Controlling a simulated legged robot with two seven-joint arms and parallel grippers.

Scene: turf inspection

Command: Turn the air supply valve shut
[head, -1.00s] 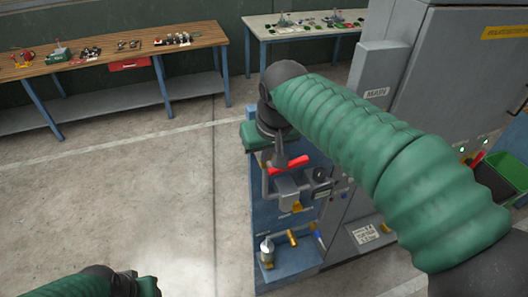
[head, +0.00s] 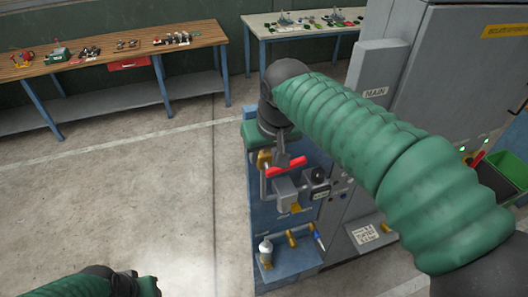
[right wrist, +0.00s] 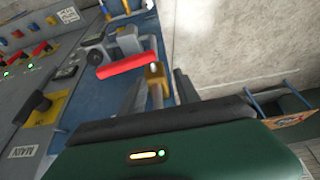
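The air supply valve shows as a red lever handle (head: 286,167) beside a brass body (head: 263,159) on a blue panel. In the right wrist view the red handle (right wrist: 126,66) lies left of the fingers, and the brass body (right wrist: 155,74) shows between them. My right gripper (head: 283,152) points down just above the handle. In the right wrist view its fingers (right wrist: 158,92) stand apart, with nothing visibly held. I cannot tell whether a finger touches the handle.
A grey cabinet (head: 440,80) stands right of the panel (head: 262,222). A wooden workbench (head: 110,57) and a pale table (head: 305,30) stand behind. Floor at left is clear.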

